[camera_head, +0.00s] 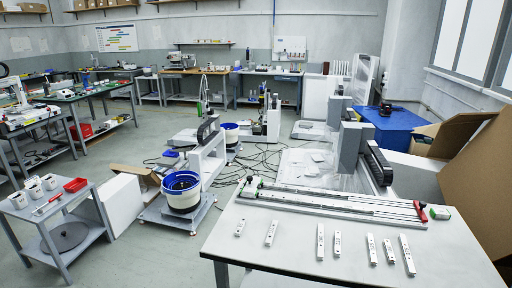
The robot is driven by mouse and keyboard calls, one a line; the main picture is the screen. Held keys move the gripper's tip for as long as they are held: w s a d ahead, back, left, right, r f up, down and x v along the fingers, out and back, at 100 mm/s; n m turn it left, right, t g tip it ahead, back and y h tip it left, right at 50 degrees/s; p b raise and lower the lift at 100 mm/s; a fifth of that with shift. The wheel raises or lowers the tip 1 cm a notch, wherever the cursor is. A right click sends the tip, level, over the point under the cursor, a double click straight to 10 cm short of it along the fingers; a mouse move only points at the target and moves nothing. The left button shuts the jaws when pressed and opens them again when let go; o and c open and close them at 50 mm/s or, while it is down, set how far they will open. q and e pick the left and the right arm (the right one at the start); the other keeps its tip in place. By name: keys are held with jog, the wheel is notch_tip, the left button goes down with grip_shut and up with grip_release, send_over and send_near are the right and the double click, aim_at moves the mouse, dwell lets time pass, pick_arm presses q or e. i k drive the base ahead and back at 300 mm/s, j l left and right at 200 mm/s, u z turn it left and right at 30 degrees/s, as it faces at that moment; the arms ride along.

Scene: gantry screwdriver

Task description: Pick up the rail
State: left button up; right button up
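A long rail assembly (330,206) with metal strips lies across the back of the white table at the lower right. It has a green piece at its left end and a red clamp-like part (420,210) at its right end. Several short, pale rail-like bars (320,241) lie separately in a row in front of it, each pointing roughly away from me. The rightmost bar (407,255) lies nearest the table's right side. I cannot tell which of these the task calls the rail. Neither of my grippers is in view.
The white table (290,258) is bare along its front edge. Large cardboard (478,190) stands close on the right. A grey cart (75,215) with cups and a red tray stands at left. Cables cover the floor behind.

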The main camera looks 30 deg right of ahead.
aim_at(390, 257)
jog(key=z, duration=0.45)
jog(key=l+z, duration=0.1)
jog(key=z, duration=0.85)
jog(key=i+z, duration=0.1)
jog(key=z, duration=0.35)
